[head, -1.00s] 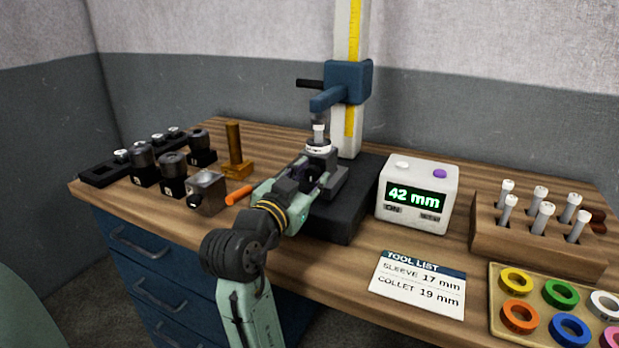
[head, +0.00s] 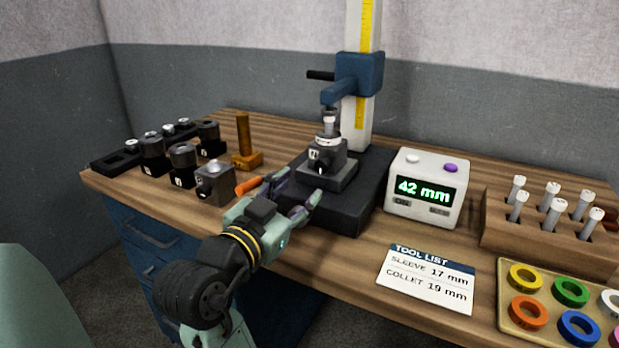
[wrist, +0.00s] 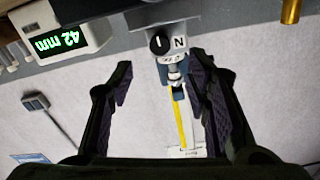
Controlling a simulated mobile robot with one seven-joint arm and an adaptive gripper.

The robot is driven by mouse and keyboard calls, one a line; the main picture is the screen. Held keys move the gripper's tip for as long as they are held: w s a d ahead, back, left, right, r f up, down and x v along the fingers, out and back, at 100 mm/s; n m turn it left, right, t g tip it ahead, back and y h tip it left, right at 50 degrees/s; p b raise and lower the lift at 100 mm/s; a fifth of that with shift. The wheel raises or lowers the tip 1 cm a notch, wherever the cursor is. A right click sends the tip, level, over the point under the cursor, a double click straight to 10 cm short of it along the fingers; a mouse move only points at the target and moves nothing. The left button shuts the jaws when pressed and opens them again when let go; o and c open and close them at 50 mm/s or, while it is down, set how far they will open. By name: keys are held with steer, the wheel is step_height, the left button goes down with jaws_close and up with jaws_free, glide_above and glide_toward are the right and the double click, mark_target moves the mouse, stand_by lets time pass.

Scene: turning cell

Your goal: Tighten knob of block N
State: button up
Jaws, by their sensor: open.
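Block N (head: 327,167) is a dark grey block on the black base of the measuring stand (head: 338,207), with a light ring and a narrow sleeve on top. In the wrist view its face shows the letter N (wrist: 180,43) beside a round black knob (wrist: 159,42) with a white line across it. The knob also shows on the block's front in the head view (head: 314,156). My gripper (head: 297,194) is open and empty, just in front of the block and apart from it. In the wrist view the fingers (wrist: 161,68) spread on either side below the knob.
A grey block (head: 214,186) and an orange rod (head: 248,186) lie left of my gripper, with several black blocks beyond. A brass post (head: 244,140) stands behind them. A display box (head: 428,187) reading 42 mm, a tool list card (head: 427,278) and a pin rack (head: 548,240) are right.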

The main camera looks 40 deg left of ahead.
steer(key=v, duration=0.2)
steer(key=shift+s+d, duration=0.1)
steer(key=shift+s, duration=0.25)
